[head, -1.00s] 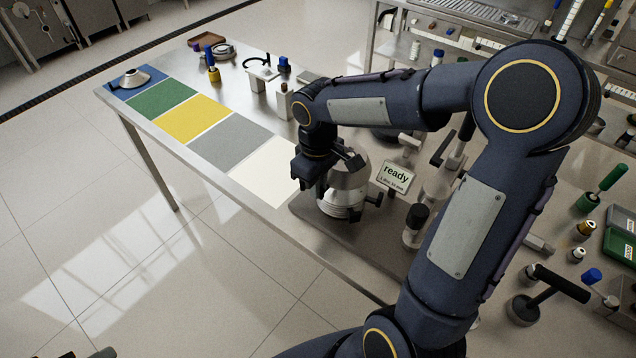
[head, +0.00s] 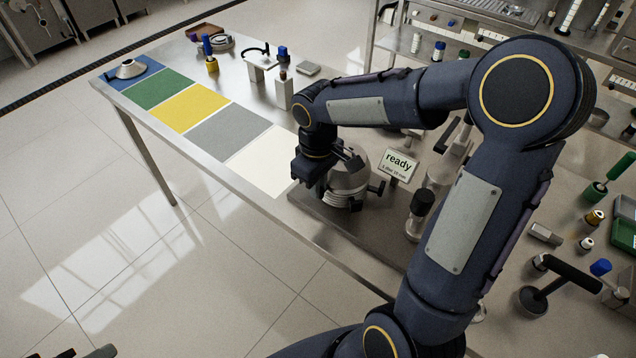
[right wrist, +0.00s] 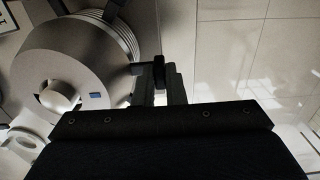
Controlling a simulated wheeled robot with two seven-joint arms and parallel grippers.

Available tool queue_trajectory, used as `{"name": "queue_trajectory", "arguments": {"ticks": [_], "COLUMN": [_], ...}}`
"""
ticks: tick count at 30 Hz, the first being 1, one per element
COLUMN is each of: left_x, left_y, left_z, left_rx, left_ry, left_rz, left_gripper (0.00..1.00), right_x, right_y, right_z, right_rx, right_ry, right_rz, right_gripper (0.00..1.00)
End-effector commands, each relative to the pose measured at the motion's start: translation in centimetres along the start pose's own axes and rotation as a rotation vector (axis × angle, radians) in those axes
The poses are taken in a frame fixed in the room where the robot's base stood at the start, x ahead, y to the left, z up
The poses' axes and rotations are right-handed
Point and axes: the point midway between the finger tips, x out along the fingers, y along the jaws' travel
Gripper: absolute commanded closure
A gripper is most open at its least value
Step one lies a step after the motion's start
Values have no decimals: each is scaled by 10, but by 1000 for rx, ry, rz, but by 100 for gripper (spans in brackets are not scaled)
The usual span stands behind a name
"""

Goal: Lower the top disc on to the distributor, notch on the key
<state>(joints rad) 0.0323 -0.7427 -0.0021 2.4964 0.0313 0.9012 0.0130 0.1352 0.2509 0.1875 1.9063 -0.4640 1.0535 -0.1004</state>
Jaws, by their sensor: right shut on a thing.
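My right gripper (head: 332,184) is shut on the top disc (head: 352,174), a grey metal cone, at its rim on the left side of the stand. In the right wrist view the disc (right wrist: 75,62) is a broad cone with a round centre and a small blue mark near it. Stacked rims show along its upper right edge, next to the gripper fingers (right wrist: 163,80). The ringed stack (head: 345,200) lies directly below the disc; any gap between them is too small to tell. Dark tips at the lower left may be my left gripper (head: 88,353).
A "ready" sign (head: 398,165) stands just right of the disc. Open floor lies at front left.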

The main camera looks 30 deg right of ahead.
Motion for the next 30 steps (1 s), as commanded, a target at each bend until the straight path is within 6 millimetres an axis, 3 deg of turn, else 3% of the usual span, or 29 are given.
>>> {"name": "queue_trajectory", "arguments": {"ticks": [10,11,16,24,30], "left_x": [7,6,5,6,6], "left_y": [-3,-3,-2,-3,-3], "left_z": [4,3,3,3,3], "left_rx": [0,0,0,0,0], "left_ry": [0,0,0,0,0], "left_rz": [0,0,0,0,0], "left_gripper": [64,64,64,64,64], "right_x": [10,8,8,6,-23], "right_y": [0,0,0,0,0], "right_z": [0,0,0,0,-1], "right_rx": [0,0,0,0,1], "right_ry": [1,1,1,1,7], "right_rz": [1,1,1,0,3], "right_gripper": [100,86,64,64,64]}}
